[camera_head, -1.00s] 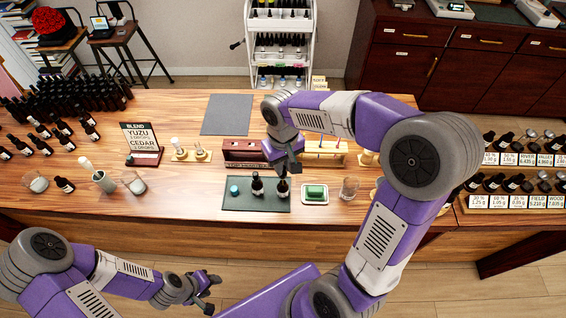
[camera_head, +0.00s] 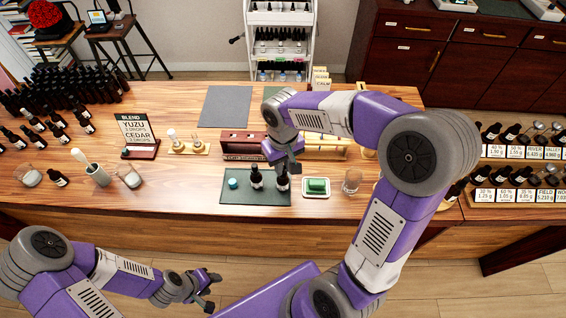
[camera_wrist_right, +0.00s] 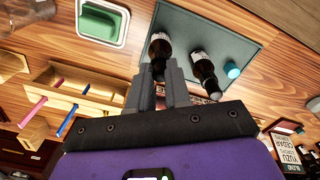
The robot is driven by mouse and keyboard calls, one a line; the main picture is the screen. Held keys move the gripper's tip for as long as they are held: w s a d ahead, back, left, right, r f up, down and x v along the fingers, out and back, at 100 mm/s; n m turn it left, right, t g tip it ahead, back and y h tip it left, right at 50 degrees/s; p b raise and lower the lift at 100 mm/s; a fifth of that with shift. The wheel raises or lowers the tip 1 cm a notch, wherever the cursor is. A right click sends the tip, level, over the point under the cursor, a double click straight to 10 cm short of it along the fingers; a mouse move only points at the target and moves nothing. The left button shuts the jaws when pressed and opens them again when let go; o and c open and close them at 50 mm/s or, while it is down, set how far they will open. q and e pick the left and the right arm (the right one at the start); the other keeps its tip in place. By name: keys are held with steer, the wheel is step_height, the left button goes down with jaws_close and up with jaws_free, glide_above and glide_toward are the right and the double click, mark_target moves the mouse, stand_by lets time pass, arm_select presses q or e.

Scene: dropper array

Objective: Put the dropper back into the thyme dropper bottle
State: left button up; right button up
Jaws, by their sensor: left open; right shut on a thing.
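Two dark dropper bottles stand on the dark green mat (camera_head: 212,197): a left bottle (camera_head: 256,183) and a right bottle (camera_head: 282,186). Their labels are too small to read. My right gripper (camera_head: 287,167) is just above the right bottle, shut on the dropper, which its fingers mostly hide. In the right wrist view the fingertips (camera_wrist_right: 160,75) meet the near end of the right bottle (camera_wrist_right: 160,46); I cannot tell whether the dropper is inside the neck. The left bottle (camera_wrist_right: 203,70) is close beside it. My left gripper (camera_head: 211,290) is open and empty in front of the table.
A teal round item (camera_head: 233,183) lies on the mat. A white tray with a green block (camera_head: 317,185) and a glass (camera_head: 351,181) stand to the right. A wooden rack (camera_head: 240,143) is behind. Beakers and many bottles fill the table's left side.

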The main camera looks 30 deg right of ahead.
steer(key=o, duration=0.7)
steer(key=shift+r, duration=0.1)
step_height(320, 180, up, 7)
steer(key=shift+r+p, duration=0.2)
steer(key=shift+p, duration=0.55)
